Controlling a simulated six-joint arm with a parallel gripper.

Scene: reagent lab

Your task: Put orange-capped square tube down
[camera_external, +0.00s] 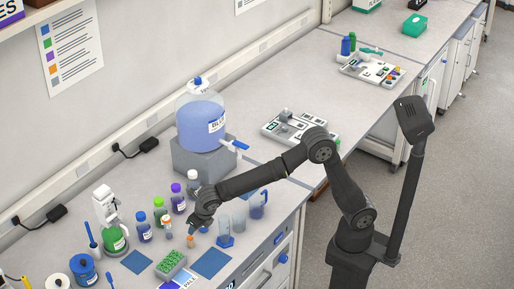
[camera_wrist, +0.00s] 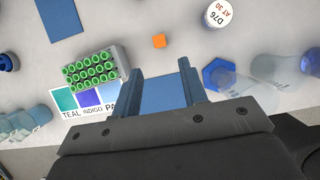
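The orange-capped square tube (camera_external: 190,241) stands on the bench just below my gripper in the external view. In the wrist view only its square orange top (camera_wrist: 159,41) shows, ahead of the fingertips and apart from them. My gripper (camera_wrist: 161,78) is open, with nothing held between its two fingers. In the external view my gripper (camera_external: 194,227) is low over the bench, pointing down. A blue mat (camera_wrist: 163,95) shows on the bench between the fingers; it also lies right of the rack in the external view (camera_external: 211,263).
A rack of green-topped tubes (camera_external: 171,263) is close by on the left. A blue-based cylinder (camera_external: 225,240) and beakers stand to the right. Several capped bottles (camera_external: 144,228) line the back. A second blue mat (camera_external: 137,262) lies bare at left.

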